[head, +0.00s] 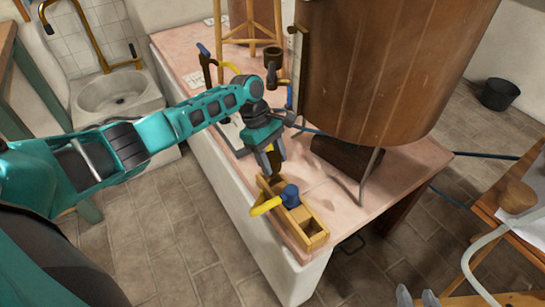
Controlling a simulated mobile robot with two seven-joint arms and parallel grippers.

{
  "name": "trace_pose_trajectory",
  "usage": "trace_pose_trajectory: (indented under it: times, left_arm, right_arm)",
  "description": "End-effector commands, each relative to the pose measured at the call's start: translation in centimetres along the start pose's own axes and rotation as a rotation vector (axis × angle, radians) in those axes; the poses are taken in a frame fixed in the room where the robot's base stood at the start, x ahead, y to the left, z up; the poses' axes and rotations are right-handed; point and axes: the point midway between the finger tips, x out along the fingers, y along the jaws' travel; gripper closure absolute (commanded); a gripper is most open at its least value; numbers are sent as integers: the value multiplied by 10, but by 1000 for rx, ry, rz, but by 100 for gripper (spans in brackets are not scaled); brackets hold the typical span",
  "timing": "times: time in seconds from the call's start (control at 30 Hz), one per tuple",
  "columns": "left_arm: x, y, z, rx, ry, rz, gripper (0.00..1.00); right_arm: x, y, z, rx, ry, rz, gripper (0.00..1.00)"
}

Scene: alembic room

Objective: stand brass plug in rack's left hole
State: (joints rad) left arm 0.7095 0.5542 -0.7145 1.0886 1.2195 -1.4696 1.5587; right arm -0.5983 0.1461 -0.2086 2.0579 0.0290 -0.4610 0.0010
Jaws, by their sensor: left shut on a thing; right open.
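My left gripper (275,154) points down just above the left end of a wooden rack (310,218). It is shut on the brass plug (273,161), of which only a small brownish-gold part shows between the fingers. The rack is a long, low box on the near edge of the pink counter. Its left end lies under the gripper, and I cannot tell whether the plug touches it. An open square hole shows at the rack's right end. A blue-headed piece (290,196) with a yellow handle (266,206) stands in the middle.
A large wooden vat (390,65) stands on the counter (395,178) close behind the rack. A sink (112,92) is at the left. Counter right of the rack is clear.

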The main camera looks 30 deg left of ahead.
Motion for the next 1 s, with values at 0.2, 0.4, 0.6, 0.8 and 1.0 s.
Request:
trace_pose_trajectory:
  times: [0.2,0.4,0.6,0.8,1.0]
  left_arm:
    - [2,0,-1,0,-1,1,84]
    - [5,0,-2,-1,-1,1,84]
    - [7,0,-3,0,-1,1,84]
    - [9,0,-4,0,0,1,84]
    - [11,0,-5,1,0,1,84]
  right_arm:
    - [0,1,1,-6,-1,0,57]
    - [1,2,2,-10,-3,-1,57]
    - [2,2,3,-10,-4,-1,57]
    - [3,2,4,-10,-5,-1,57]
    - [3,1,4,-6,-4,-1,57]
